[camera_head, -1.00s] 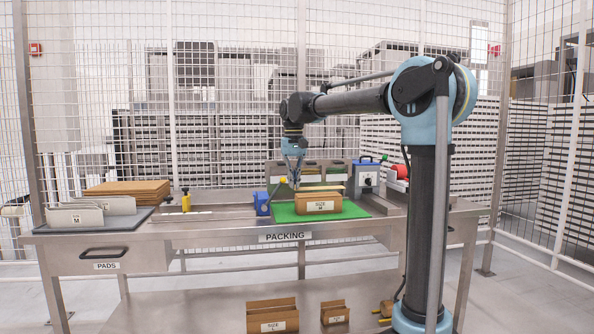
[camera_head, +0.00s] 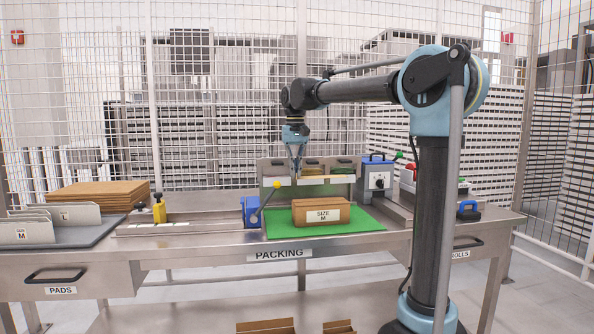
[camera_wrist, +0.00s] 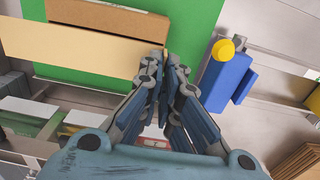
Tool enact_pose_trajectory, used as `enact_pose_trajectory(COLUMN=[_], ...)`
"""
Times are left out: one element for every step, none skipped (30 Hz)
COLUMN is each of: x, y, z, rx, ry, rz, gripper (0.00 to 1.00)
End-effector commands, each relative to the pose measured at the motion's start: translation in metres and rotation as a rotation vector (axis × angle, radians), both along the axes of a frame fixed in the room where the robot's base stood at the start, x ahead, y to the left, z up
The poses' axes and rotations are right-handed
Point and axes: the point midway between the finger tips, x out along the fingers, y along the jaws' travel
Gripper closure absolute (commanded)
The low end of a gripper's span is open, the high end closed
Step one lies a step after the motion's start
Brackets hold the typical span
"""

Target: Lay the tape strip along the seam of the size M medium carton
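The size M carton (camera_head: 308,218) sits upright and looks closed on the green mat (camera_head: 350,229), its label facing me. In the wrist view the brown carton (camera_wrist: 110,17) is partly covered by a pale tan tape strip (camera_wrist: 80,50). The strip also shows in the head view (camera_head: 328,179), level and above the carton with a gap between them. My gripper (camera_wrist: 165,60) is nearly closed at the strip's end and appears to pinch it. In the head view my gripper (camera_head: 296,177) points down above the carton's left end. The carton's seam is hard to make out.
A blue device with a yellow-knobbed lever (camera_head: 251,212) stands just left of the mat. Grey bins (camera_head: 277,172) stand behind it, with a blue-grey machine (camera_head: 377,179) at the back right. Cardboard pads (camera_head: 98,195) and a divider rack (camera_head: 78,214) are at the left.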

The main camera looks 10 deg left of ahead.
Motion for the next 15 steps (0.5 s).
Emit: enact_pose_trajectory(x=[0.000,0.000,0.000,0.000,0.000,0.000,0.000,0.000,0.000,0.000,0.000,0.000,0.000,0.000,0.000], y=[0.000,0.000,0.000,0.000,0.000,0.000,0.000,0.000,0.000,0.000,0.000,0.000,0.000,0.000,0.000], z=[-0.001,-0.002,-0.003,-0.005,-0.007,-0.009,-0.012,-0.015,-0.018,-0.021,-0.024,-0.028,-0.031,-0.034,-0.038], rx=[0.000,0.000,0.000,0.000,0.000,0.000,0.000,0.000,0.000,0.000,0.000,0.000,0.000,0.000,0.000], ry=[0.000,0.000,0.000,0.000,0.000,0.000,0.000,0.000,0.000,0.000,0.000,0.000,0.000,0.000,0.000], rz=[0.000,0.000,0.001,0.000,0.001,0.000,0.001,0.000,0.000,0.000,0.000,0.000,0.000,0.000,0.000], gripper=[1.00,1.00,1.00,1.00,1.00,1.00,1.00,1.00,1.00,1.00,1.00,1.00,1.00,1.00,1.00])
